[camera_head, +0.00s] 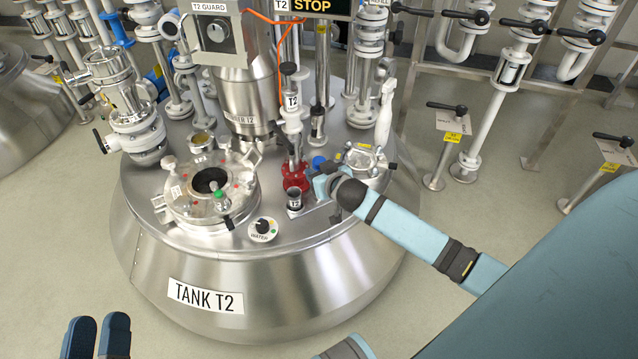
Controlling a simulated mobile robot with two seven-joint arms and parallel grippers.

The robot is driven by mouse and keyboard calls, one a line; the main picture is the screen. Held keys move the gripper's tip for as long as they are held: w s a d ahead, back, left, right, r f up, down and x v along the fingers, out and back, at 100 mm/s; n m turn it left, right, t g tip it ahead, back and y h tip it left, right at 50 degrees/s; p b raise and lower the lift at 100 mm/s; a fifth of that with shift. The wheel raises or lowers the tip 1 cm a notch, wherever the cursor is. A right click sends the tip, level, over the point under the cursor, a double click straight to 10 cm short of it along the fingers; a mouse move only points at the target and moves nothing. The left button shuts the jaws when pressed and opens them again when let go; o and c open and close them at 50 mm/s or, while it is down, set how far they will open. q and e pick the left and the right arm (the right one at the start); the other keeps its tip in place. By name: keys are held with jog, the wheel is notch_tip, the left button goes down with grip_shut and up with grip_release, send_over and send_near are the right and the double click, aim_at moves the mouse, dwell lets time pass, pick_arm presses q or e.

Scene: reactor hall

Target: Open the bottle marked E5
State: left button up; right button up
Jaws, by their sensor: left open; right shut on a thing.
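My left gripper (98,320) is at the bottom left, in front of Tank T2. Its two dark blue fingers are apart with nothing between them. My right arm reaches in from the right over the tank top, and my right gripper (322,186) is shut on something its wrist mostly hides. A round blue cap or knob (319,162) shows just behind that gripper; I cannot tell whether it belongs to the held thing. No E5 mark can be read in this view, so I cannot pick out the bottle for sure.
Tank T2 (204,296) fills the middle. Its top bears a round hatch (176,205) with a dark opening, a WATER knob (263,229), a small T2 cup (294,197), a red valve part (296,176) and tall pipes. Lever posts (447,140) stand at right. Floor is clear at lower left.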

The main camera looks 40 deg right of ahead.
aim_at(319, 160)
notch_tip(319, 160, up, 6)
jog(key=shift+f+p, duration=0.25)
jog(key=shift+p, duration=0.5)
pick_arm(q)
jog(key=shift+w+a+f+g+y, duration=0.1)
jog(key=shift+a+f+g+y, duration=0.2)
jog(key=shift+f, duration=0.4)
jog(key=shift+a+f+g+y, duration=0.15)
jog(key=shift+f+g+y, duration=0.2)
jog(key=shift+f, duration=0.3)
jog(key=shift+w+a+f+g+y, duration=0.1)
jog(key=shift+a+f+g+y, duration=0.2)
jog(key=shift+f, duration=0.4)
pick_arm(e)
jog(key=shift+r, duration=0.6)
jog(key=o, duration=0.4)
jog(key=shift+c, duration=0.2)
pick_arm(q)
jog(key=shift+d, duration=0.1)
pick_arm(e)
grip_shut()
